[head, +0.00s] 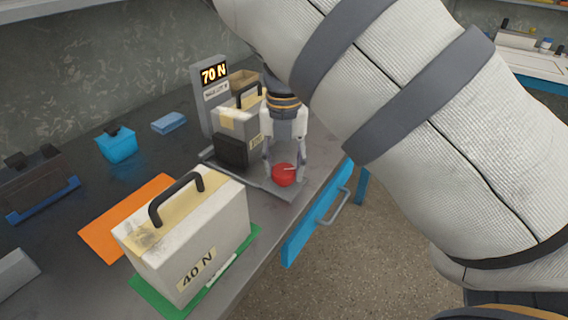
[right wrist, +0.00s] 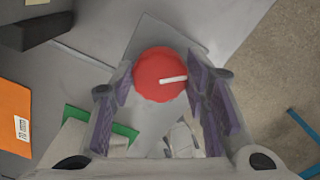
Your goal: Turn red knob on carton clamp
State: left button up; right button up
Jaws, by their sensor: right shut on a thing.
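The red knob (head: 284,174) sits at the front end of the carton clamp (head: 283,190), near the table's right edge. It has a white pointer line, and in the right wrist view the round knob (right wrist: 160,74) lies between the purple finger pads. My right gripper (head: 286,170) reaches down from above and is shut on the knob. A carton (head: 238,133) with a black handle stands in the clamp against a dark pad (head: 231,152). The clamp's display (head: 214,73) reads 70 N. My left gripper is not in view.
A carton (head: 190,235) labelled 40 N stands on a green mat (head: 160,303) in front. An orange mat (head: 107,232), a blue basket (head: 116,145) and a blue block (head: 168,123) lie to the left. A blue drawer (head: 305,232) is below the table edge.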

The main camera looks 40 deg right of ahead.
aim_at(284, 168)
jog(key=o, duration=1.1)
jog(key=shift+f, duration=0.1)
jog(key=shift+o, duration=0.2)
notch_tip(284, 168, up, 12)
